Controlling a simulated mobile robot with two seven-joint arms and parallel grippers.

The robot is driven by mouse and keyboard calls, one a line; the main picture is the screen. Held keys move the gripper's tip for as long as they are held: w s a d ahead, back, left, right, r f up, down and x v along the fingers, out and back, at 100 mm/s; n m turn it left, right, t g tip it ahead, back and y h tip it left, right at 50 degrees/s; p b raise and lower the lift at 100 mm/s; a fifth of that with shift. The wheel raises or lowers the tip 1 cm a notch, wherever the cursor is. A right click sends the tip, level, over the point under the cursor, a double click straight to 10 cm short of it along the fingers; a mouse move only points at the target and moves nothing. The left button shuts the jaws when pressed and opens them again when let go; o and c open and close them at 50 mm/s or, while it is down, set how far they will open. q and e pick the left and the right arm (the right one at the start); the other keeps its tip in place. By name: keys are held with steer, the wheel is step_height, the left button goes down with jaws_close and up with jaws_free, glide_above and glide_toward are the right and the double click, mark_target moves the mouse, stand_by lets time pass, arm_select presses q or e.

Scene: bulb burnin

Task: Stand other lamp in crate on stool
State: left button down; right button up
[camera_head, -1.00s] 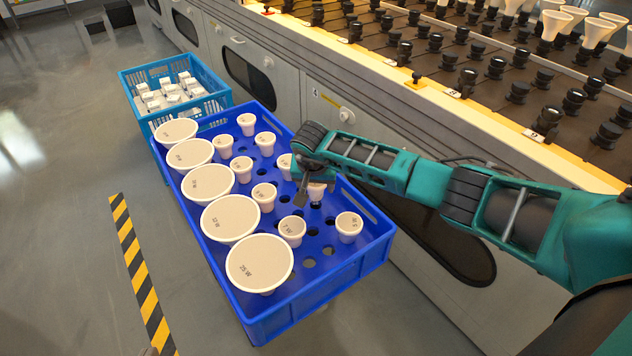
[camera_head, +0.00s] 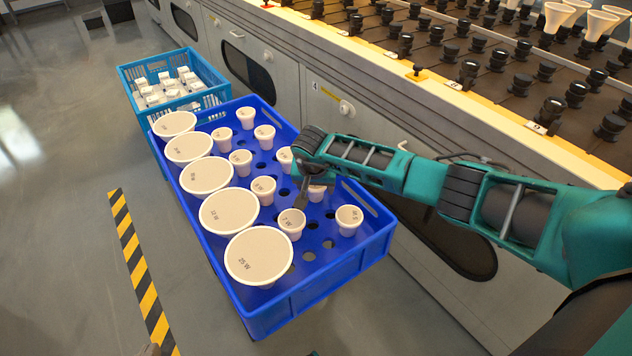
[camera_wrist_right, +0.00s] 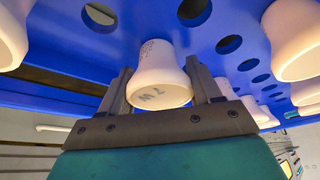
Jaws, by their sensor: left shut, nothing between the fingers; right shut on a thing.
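The blue crate (camera_head: 262,321) has a holed panel with large and small white lamps standing in it. My right gripper (camera_head: 306,193) is over the crate's right half, shut on a small white lamp (camera_head: 318,192). In the right wrist view this lamp (camera_wrist_right: 160,78) sits upright between the fingers (camera_wrist_right: 160,95), its marked face toward the camera. Its narrow end is at the blue panel; I cannot tell how deep it is in a hole. The stool is hidden.
Small lamps stand close to the held one, including one at the front right (camera_head: 348,219). Several holes are empty. A light-blue crate (camera_head: 150,122) with white boxes adjoins behind. A long rack (camera_head: 400,75) with black sockets runs along the right. Striped floor tape (camera_head: 140,265) lies left.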

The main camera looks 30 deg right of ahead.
steer(key=o, duration=1.3)
steer(key=shift+f, duration=0.1)
arm_select(q)
steer(key=shift+d+r, duration=0.1)
arm_select(e)
steer(key=p+v, duration=0.2)
steer(key=v, duration=0.3)
steer(key=shift+w+d+p, duration=0.1)
steer(key=shift+p, duration=0.2)
arm_select(q)
steer(key=r, duration=0.1)
steer(key=a+r+p, duration=0.1)
steer(key=p, duration=0.1)
steer(key=shift+s+a+r, duration=0.15)
steer(key=shift+s+r, duration=0.1)
steer(key=shift+r, duration=0.15)
arm_select(e)
steer(key=v, duration=0.8)
steer(key=shift+s, duration=0.2)
